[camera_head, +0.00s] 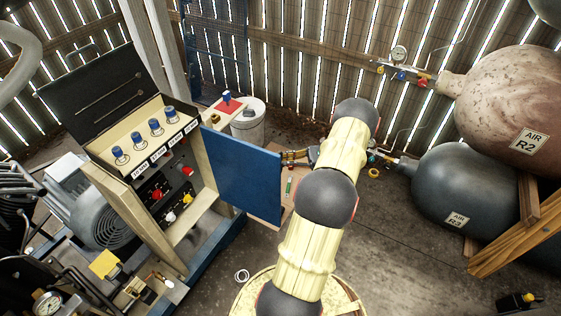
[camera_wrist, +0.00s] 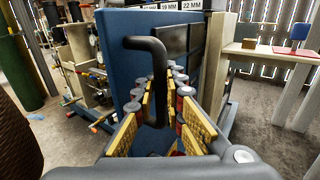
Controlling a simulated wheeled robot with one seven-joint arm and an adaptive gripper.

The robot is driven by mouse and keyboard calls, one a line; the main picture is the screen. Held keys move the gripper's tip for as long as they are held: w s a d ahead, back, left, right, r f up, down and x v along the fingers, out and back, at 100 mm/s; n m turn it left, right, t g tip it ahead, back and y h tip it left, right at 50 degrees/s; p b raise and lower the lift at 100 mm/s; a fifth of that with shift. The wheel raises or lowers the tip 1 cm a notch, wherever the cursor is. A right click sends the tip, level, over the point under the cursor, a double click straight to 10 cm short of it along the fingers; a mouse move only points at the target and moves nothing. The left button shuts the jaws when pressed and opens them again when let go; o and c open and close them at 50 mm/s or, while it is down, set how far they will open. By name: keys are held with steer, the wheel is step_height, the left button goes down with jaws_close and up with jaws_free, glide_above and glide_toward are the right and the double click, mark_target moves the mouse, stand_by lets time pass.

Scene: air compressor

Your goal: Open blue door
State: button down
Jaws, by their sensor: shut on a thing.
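The blue door (camera_head: 240,177) stands out to the right from the cream cabinet (camera_head: 148,205), at an angle to its front. In the wrist view the door (camera_wrist: 118,45) fills the left middle, with a black curved handle (camera_wrist: 150,45) on its near face. My gripper (camera_head: 299,157) is at the door's right edge in the head view. In the wrist view my gripper (camera_wrist: 158,100) has its yellow-padded fingers on both sides of the handle's lower part and is shut on it. The fingers partly hide the handle's lower end.
An open black lid (camera_head: 100,85) stands above a row of blue-capped knobs. Large air tanks (camera_head: 470,187) lie at the right. A white bucket (camera_head: 248,125) and a small table with a red item (camera_head: 228,105) stand behind the door. Floor right of the door is mostly clear.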

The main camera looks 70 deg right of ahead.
steer(key=c, duration=1.9)
jaws_free()
steer(key=v, duration=1.2)
